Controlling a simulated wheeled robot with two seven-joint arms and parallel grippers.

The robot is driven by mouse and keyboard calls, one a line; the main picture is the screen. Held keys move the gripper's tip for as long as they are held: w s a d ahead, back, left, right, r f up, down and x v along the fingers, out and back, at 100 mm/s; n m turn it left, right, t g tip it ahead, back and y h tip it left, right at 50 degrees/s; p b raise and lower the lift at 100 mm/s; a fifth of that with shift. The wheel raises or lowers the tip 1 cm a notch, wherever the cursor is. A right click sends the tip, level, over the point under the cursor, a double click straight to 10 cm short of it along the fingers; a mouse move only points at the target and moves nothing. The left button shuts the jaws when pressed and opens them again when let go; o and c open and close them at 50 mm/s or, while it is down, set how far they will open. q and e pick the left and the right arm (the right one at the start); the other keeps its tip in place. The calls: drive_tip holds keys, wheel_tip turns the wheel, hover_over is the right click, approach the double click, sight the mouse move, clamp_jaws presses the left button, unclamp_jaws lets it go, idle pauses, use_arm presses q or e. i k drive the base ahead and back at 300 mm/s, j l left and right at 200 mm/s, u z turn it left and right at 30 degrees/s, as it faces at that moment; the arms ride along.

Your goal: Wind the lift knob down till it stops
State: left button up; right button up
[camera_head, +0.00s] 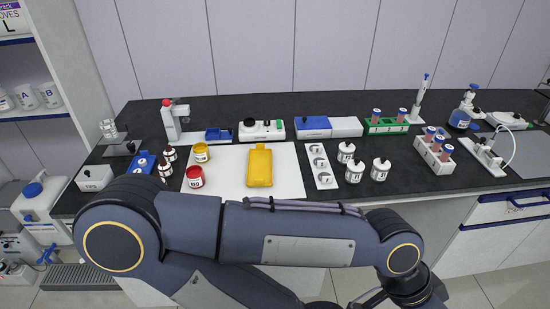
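I cannot make out for certain which part is the lift knob. A white unit with a blue knob on top (33,189) stands at the far left, below bench height. A blue, star-shaped handle (47,254) shows lower down there. One of my arms, apparently the left, lies across the foreground from left to right. Its dark wrist end runs off the bottom edge at the lower right, so its fingers cannot be made out and nothing shows in its grasp. That hand is far from the blue knob. My other gripper is not in view.
A black bench (240,105) carries a white mat (225,168) with a yellow case (260,166) and red and yellow jars. Bottles, a green rack (386,126), a stand with a red top (170,122) and other instruments stand around it. My arm hides part of the front edge.

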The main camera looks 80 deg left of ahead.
sight(131, 146)
drive_tip(key=k+u, duration=0.25)
drive_tip(key=u, duration=0.15)
drive_tip(key=k+j+u, duration=0.15)
drive_tip(key=u, duration=0.3)
drive_tip(key=k+j+u, duration=0.2)
drive_tip(key=u, duration=0.2)
drive_tip(key=k+u, duration=0.1)
drive_tip(key=u, duration=1.65)
